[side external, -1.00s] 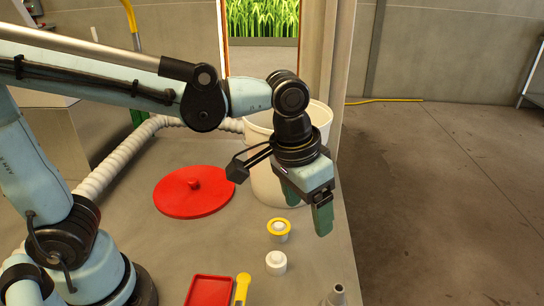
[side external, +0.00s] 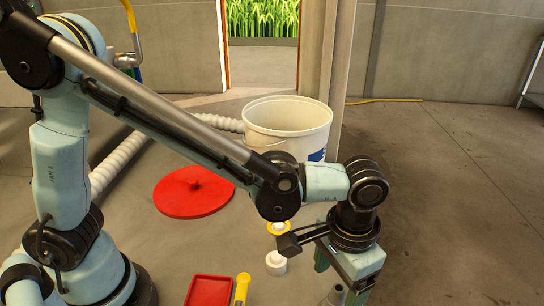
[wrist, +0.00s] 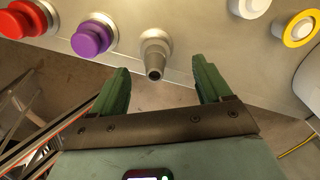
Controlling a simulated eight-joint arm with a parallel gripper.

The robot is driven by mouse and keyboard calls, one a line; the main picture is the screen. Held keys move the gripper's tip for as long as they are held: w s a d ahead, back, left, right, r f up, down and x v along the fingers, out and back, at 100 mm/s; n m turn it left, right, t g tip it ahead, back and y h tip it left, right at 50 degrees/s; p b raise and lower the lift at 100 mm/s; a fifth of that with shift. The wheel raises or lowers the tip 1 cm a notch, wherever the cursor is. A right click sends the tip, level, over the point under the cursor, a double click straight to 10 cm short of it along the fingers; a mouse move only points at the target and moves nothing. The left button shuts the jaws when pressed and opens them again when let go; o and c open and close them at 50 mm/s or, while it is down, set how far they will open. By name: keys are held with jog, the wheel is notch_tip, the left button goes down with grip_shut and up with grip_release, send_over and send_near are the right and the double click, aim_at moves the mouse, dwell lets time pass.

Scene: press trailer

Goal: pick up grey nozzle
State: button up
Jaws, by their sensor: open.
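The grey nozzle (wrist: 155,55) stands on the grey table top near its edge, seen from above in the wrist view. My gripper (wrist: 155,82) is open and empty. In the wrist view its two green fingers lie to the left and right of the nozzle's line, with the nozzle between and a little beyond the tips. In the side view my gripper (side external: 340,275) is over the nozzle area; how far above it is, I cannot tell.
Purple (wrist: 92,36) and red (wrist: 25,17) knobs stand left of the nozzle. A white cap (wrist: 250,6) and a yellow-ringed one (wrist: 299,28) are to the right. A white bucket (side external: 290,120), red lid (side external: 180,197), red tray (side external: 207,290) and yellow tool (side external: 241,288) share the table.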

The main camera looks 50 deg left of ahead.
aim_at(336, 301)
jog(key=shift+d+f, duration=0.15)
jog(key=shift+f, duration=1.25)
jog(key=shift+d+f, duration=0.15)
jog(key=shift+f, duration=1.25)
jog(key=shift+c, duration=0.2)
